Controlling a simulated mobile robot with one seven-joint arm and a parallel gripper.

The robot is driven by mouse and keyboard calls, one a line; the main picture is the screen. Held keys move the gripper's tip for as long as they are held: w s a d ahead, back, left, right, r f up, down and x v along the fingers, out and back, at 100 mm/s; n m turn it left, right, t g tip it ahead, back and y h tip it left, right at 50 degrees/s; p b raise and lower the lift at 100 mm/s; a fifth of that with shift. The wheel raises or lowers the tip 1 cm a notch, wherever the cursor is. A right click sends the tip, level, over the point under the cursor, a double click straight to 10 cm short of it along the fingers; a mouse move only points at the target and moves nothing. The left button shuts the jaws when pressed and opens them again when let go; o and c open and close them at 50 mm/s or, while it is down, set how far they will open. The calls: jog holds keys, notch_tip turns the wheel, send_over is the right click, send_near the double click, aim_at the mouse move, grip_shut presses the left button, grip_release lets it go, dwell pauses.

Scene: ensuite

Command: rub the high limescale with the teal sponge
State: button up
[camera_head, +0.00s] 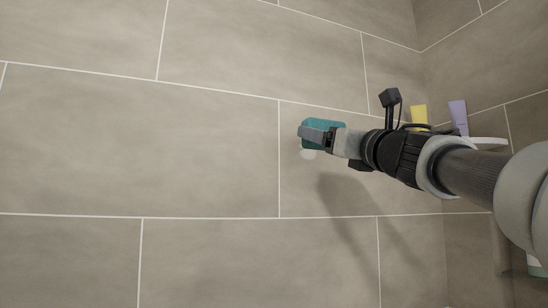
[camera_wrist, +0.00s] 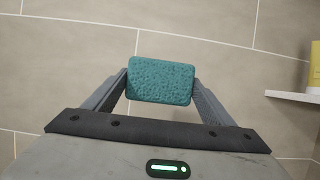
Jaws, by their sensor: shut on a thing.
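My gripper (camera_head: 318,136) is shut on the teal sponge (camera_head: 325,124), which it holds up in front of the tiled wall in the head view. In the wrist view the sponge (camera_wrist: 161,81) sits level between the two fingers. A small whitish patch (camera_head: 308,154), which looks like the limescale, shows on the wall just below the sponge in the head view. The sponge or fingers may hide part of it. The patch does not show in the wrist view. I cannot tell whether the sponge touches the wall.
A white corner shelf (camera_head: 488,141) at the right holds a yellow bottle (camera_head: 419,114) and a purple bottle (camera_head: 458,115). The shelf edge (camera_wrist: 291,97) also shows at the right of the wrist view. The wall left of my gripper is bare.

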jog(key=shift+w, duration=0.1)
dwell(0.3)
jog(key=w+a, duration=0.2)
jog(key=w, duration=0.4)
jog(key=shift+w, duration=0.35)
jog(key=shift+w+a+f, duration=0.1)
jog(key=shift+w+a, duration=0.1)
jog(key=shift+w, duration=0.25)
jog(key=shift+w+a, duration=0.2)
jog(key=shift+w, duration=0.25)
dwell(0.7)
jog(key=d, duration=0.2)
jog(key=w+d+p, duration=0.1)
jog(key=shift+w+d, duration=0.15)
jog(key=shift+d, duration=0.25)
jog(key=shift+s+a+b, duration=0.25)
jog(key=shift+a+b, duration=0.1)
jog(key=shift+a, duration=0.65)
jog(key=shift+s+a+b, duration=0.25)
jog(key=shift+a+b, duration=0.05)
jog(key=shift+a, duration=0.7)
